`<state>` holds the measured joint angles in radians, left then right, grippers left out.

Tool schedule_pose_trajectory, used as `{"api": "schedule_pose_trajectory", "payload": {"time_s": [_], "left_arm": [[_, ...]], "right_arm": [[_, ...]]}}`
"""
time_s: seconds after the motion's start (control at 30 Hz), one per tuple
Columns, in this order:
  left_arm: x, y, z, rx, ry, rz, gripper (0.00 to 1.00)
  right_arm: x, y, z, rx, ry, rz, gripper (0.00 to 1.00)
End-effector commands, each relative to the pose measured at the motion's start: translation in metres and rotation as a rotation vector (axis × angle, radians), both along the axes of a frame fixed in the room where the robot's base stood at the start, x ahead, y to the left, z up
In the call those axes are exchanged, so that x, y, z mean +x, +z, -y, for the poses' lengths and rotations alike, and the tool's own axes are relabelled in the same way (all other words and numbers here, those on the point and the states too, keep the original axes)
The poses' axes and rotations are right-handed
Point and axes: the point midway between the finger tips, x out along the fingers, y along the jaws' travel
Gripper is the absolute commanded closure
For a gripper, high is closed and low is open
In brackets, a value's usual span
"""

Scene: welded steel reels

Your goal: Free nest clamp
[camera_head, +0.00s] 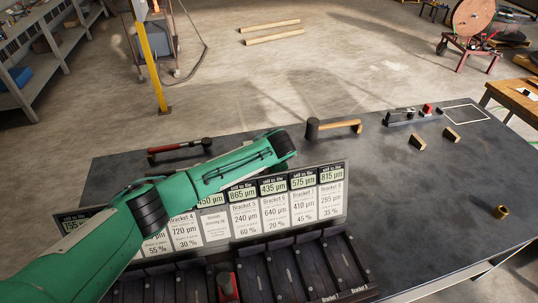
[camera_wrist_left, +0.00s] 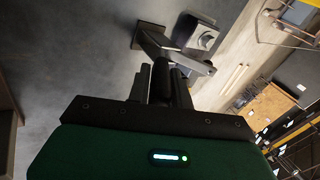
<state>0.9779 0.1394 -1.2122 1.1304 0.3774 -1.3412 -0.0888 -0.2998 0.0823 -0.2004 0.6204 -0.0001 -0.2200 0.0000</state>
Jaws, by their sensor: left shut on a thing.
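My left gripper (camera_wrist_left: 163,82) shows in the wrist view with its dark fingers closed around a dark, round-ended handle (camera_wrist_left: 161,70). The handle appears to belong to a grey metal clamp (camera_wrist_left: 153,40) with angled arms and a flat foot. A pale grey block (camera_wrist_left: 203,36) with a round dark mark sits beside the clamp's arms. In the head view my green left arm reaches over a label board, and its fingers and the clamp cannot be made out there. My right gripper is in neither view.
The label board (camera_head: 288,208) stands upright behind dark trays (camera_head: 300,268). A red-handled hammer (camera_head: 180,148) and a wooden mallet (camera_head: 340,126) lie beyond it. Two small wooden blocks (camera_head: 417,142), a brass piece (camera_head: 501,212) and a fixture with a red part (camera_head: 427,109) are right. The table's right middle is clear.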

Motion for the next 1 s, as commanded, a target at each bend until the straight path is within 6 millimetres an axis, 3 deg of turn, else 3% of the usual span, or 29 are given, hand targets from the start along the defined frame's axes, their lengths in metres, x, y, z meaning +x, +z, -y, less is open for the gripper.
{"api": "schedule_pose_trajectory", "payload": {"time_s": [0.57, 0.6, 0.7, 1.0], "left_arm": [[-0.0029, -0.0023, 0.0013, 0.012, -0.001, 0.035, 1.0], [-0.0029, -0.0023, 0.0013, 0.012, -0.001, 0.035, 0.77], [-0.0028, -0.0024, 0.0012, 0.012, -0.001, 0.034, 0.57], [-0.0026, -0.0016, 0.0009, 0.012, 0.001, 0.034, 0.57]], "right_arm": [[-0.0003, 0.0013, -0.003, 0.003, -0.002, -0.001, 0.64], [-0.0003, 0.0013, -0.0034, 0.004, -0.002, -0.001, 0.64], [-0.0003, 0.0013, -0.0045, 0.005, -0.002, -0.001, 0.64], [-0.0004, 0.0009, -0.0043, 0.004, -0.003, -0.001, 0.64]]}}
